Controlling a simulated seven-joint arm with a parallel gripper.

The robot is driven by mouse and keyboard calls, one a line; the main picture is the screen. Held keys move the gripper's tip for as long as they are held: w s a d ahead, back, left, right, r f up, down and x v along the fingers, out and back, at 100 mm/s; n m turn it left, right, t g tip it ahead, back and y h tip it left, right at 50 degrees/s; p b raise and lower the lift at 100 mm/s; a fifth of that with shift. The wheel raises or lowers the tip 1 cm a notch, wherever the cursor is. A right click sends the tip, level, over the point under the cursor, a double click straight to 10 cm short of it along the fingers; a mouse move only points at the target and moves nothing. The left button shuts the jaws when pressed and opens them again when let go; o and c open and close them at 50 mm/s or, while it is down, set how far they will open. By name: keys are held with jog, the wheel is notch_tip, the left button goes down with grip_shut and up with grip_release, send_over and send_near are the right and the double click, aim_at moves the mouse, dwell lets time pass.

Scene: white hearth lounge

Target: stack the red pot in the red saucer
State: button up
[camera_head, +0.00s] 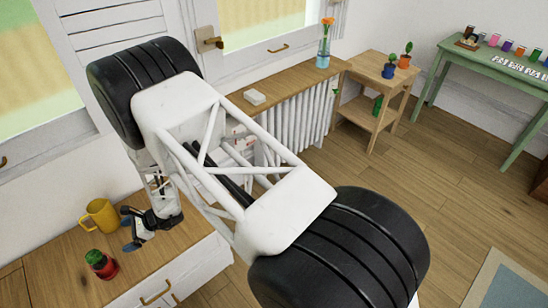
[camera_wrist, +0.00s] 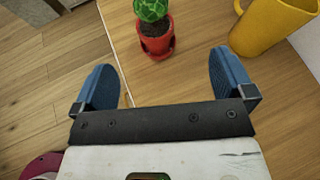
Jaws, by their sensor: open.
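The red pot (camera_head: 107,271) with a green cactus stands upright on the wooden counter at the lower left of the head view. It also shows at the top middle of the wrist view (camera_wrist: 156,45).
A yellow mug (camera_head: 101,216) stands on the counter close to the pot and my gripper. A side table (camera_head: 376,66) holds a blue pot (camera_head: 389,71) and an orange-red pot (camera_head: 404,61). A vase (camera_head: 323,52) and a white block (camera_head: 254,97) stand on the radiator shelf.

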jog(key=w+d+r+n, duration=0.1)
jog(key=w+d+r, duration=0.25)
jog(key=r, duration=0.25)
jog(key=w+d+r+n, duration=0.1)
jog(key=w+d+r, duration=0.1)
jog(key=d+r, duration=0.3)
jog(key=w+d+r+n+t+h, duration=0.1)
jog(key=w+d+r+n+h, duration=0.15)
jog(key=d+r, duration=0.95)
jog(key=w+d+r+n+t+h, duration=0.1)
jog(key=d+r+n, duration=0.2)
jog(key=d+r, duration=0.85)
jog(key=s+d+r+n+t+h, duration=0.1)
jog(key=s+d+r, duration=0.4)
jog(key=d, duration=0.8)
jog(key=s+d+r+n+t+h, duration=0.2)
jog(key=s+d+r+h, duration=0.3)
jog(key=s+d, duration=0.4)
jog(key=s+d+r+n+t+h, duration=0.1)
jog(key=s+d+r+t+h, duration=0.2)
jog(key=d, duration=1.6)
jog(key=s+r, duration=0.2)
jog(key=s, duration=0.2)
jog(key=shift+n, duration=0.25)
